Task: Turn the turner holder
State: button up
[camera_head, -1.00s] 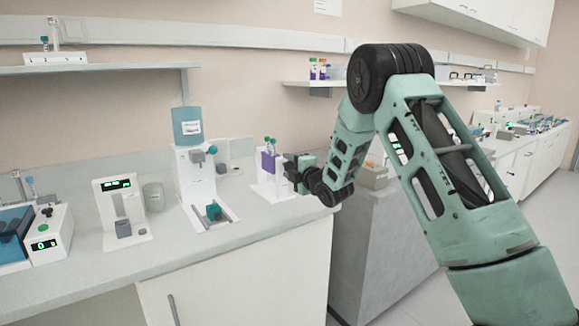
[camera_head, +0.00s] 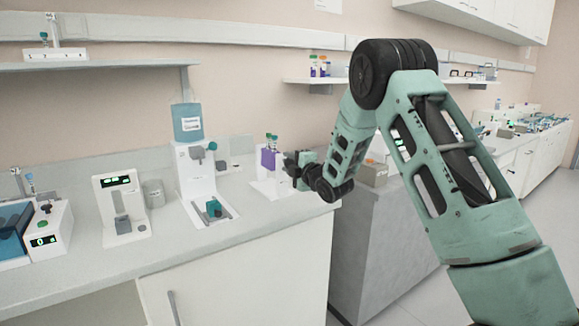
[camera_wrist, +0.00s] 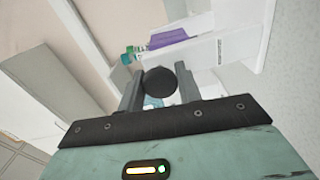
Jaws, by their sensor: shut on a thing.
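The turner holder is a purple tube holder (camera_head: 268,158) on a white stand (camera_head: 264,185) near the counter's right end, with capped tubes (camera_head: 271,140) sticking up from it. In the wrist view the purple holder (camera_wrist: 178,38) lies against the white stand (camera_wrist: 235,45), with green and blue caps (camera_wrist: 130,54) at its left end. My gripper (camera_head: 288,163) is at the right side of the stand. In the wrist view my gripper (camera_wrist: 160,92) is shut on a round black knob (camera_wrist: 160,86) between its fingers. The knob's join to the holder is hidden.
A white dispenser with a blue bottle (camera_head: 187,124) stands left of the stand. Further left are a white device with a green display (camera_head: 118,181), a grey cup (camera_head: 154,193) and a blue-lidded machine (camera_head: 14,232). The counter's front strip (camera_head: 185,243) is clear.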

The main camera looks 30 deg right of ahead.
jog(key=shift+f+m+b, duration=0.15)
jog(key=shift+m+b, duration=1)
jog(key=shift+m, duration=0.55)
jog(key=shift+m+b, duration=0.95)
jog(key=shift+m, duration=0.95)
jog(key=shift+m+b, duration=0.55)
jog(key=shift+m, duration=6.65)
jog(key=shift+m+p, duration=0.7)
jog(key=shift+m, duration=1.2)
jog(key=shift+m+p, duration=0.45)
jog(key=shift+m, duration=1.45)
